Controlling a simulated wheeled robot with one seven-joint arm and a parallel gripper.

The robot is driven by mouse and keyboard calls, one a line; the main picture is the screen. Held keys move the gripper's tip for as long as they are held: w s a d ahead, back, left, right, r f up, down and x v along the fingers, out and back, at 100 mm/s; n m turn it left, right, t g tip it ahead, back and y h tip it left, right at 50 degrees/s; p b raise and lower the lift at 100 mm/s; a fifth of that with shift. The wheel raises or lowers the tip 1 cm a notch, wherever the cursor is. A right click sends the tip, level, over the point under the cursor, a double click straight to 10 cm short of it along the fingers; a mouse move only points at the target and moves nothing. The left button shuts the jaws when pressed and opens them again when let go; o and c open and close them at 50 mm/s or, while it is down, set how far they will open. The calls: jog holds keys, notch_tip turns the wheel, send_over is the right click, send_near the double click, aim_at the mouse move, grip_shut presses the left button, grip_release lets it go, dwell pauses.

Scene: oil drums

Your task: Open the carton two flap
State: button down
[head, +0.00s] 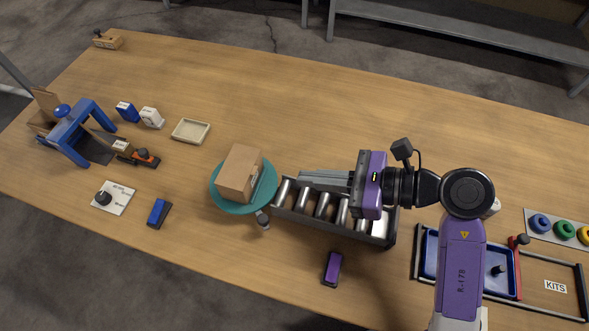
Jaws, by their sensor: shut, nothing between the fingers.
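A small brown cardboard carton (238,172) sits on a round teal turntable (217,197), left of the table's middle. A lighter strip shows along its right side; I cannot tell how its flaps stand. My gripper (302,181) is shut and empty. Its grey fingers point left toward the carton, with a small gap in the picture, above the far edge of a roller conveyor. The fingertips look apart from the carton.
The roller conveyor (381,240) stands right of the turntable, under my arm. A blue frame (75,125), a beige tray (190,131) and a blue block (159,212) are to the left. A purple block (333,268) is in front.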

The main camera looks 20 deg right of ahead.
jog(key=p, duration=0.1)
send_near(241, 168)
jog(key=w+a+f, duration=0.1)
jog(key=a+f, duration=0.1)
jog(key=w+a+f, duration=0.1)
jog(key=f, duration=0.1)
jog(key=shift+w+f, duration=0.1)
jog(key=shift+w, duration=0.25)
